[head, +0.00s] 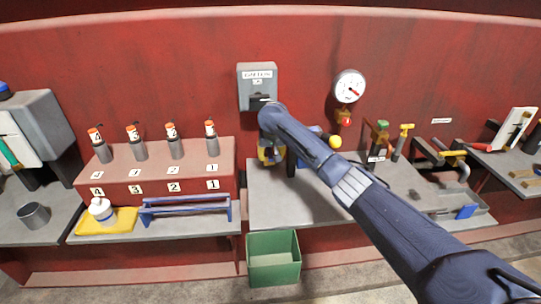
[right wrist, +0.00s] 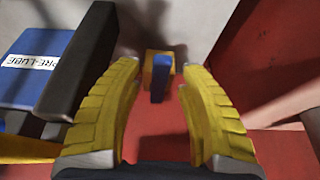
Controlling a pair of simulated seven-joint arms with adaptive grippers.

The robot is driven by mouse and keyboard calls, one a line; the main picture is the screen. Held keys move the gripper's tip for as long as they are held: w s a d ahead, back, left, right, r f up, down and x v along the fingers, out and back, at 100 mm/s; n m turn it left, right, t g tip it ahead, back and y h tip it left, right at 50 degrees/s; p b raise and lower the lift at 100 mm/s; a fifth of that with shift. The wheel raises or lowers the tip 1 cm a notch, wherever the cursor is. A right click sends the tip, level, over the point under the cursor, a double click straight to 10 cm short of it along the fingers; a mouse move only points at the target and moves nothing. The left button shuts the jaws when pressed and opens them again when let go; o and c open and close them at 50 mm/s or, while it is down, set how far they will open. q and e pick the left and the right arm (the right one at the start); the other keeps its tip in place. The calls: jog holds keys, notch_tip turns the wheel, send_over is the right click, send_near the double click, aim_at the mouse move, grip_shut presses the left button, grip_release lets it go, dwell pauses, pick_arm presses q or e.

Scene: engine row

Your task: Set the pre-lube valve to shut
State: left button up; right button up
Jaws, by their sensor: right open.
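My right gripper (head: 271,154) is at the back of the middle bench, low against the red wall, and partly hidden by my own arm. In the right wrist view its yellow fingers (right wrist: 158,80) are spread apart. A small yellow block with a blue upright piece (right wrist: 160,78) shows between and beyond the fingertips; I cannot tell whether it is the valve or whether the fingers touch it. A blue box labelled PRE-LUBE (right wrist: 36,88) is left of the fingers, with a black bar (right wrist: 82,60) beside it. My left gripper is not in view.
A grey box (head: 257,76) hangs on the wall above the gripper. A pressure gauge (head: 349,87) and a yellow ball (head: 335,142) are to its right. A green bin (head: 273,258) stands below the bench. The front of the middle bench (head: 283,207) is clear.

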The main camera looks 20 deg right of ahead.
jog(key=shift+o, duration=0.3)
jog(key=shift+f, duration=0.1)
grip_shut()
